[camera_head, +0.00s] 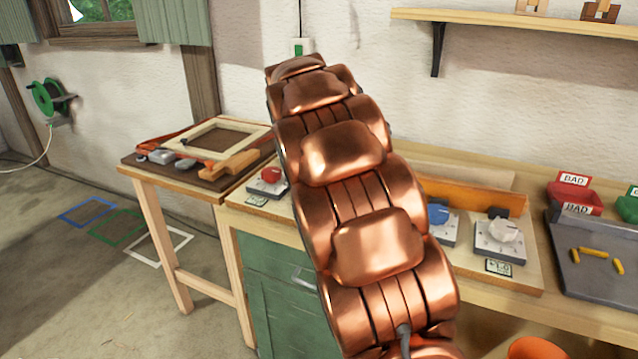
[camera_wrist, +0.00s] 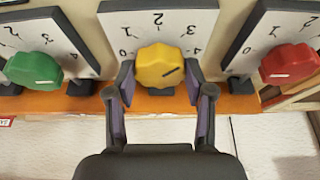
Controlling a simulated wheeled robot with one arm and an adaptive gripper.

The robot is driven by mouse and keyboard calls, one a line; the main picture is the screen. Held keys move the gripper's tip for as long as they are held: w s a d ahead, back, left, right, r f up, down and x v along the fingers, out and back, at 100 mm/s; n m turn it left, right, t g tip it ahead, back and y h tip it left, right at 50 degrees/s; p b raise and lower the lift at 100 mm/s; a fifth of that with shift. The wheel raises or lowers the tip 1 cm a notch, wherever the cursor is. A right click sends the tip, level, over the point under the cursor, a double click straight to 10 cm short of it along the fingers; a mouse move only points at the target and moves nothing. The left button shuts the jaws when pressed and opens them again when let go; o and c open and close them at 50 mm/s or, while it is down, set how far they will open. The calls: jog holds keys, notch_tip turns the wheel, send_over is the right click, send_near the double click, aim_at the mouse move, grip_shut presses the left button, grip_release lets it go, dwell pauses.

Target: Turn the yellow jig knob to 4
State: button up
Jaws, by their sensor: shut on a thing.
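The yellow jig knob (camera_wrist: 157,66) sits at the foot of a white dial plate (camera_wrist: 158,28) marked 0 to 4 in the wrist view. Its dark line points right and slightly up, towards the 4; I cannot tell if it lines up exactly. My gripper (camera_wrist: 160,88) is shut on the knob, one finger at its left side and one at its right. In the head view my copper arm hides the yellow knob and my gripper.
A green knob (camera_wrist: 34,70) and a red knob (camera_wrist: 290,65) on similar dials flank it closely. In the head view, red (camera_head: 271,175), blue (camera_head: 437,214) and white (camera_head: 503,230) knobs stand on the bench. A dark tray (camera_head: 600,262) with yellow pieces lies right.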

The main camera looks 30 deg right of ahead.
jog(key=m+g, duration=0.1)
jog(key=m, duration=0.1)
jog(key=m+g, duration=0.1)
jog(key=m, duration=0.2)
jog(key=shift+w+f+m+h, duration=0.1)
jog(key=shift+w+m+h, duration=0.05)
jog(key=shift+m+h, duration=0.2)
jog(key=shift+m+g+b, duration=0.3)
jog(key=shift+m+g, duration=0.5)
jog(key=shift+m, duration=0.95)
jog(key=o, duration=1.2)
jog(key=shift+c, duration=0.2)
jog(key=shift+r, duration=0.2)
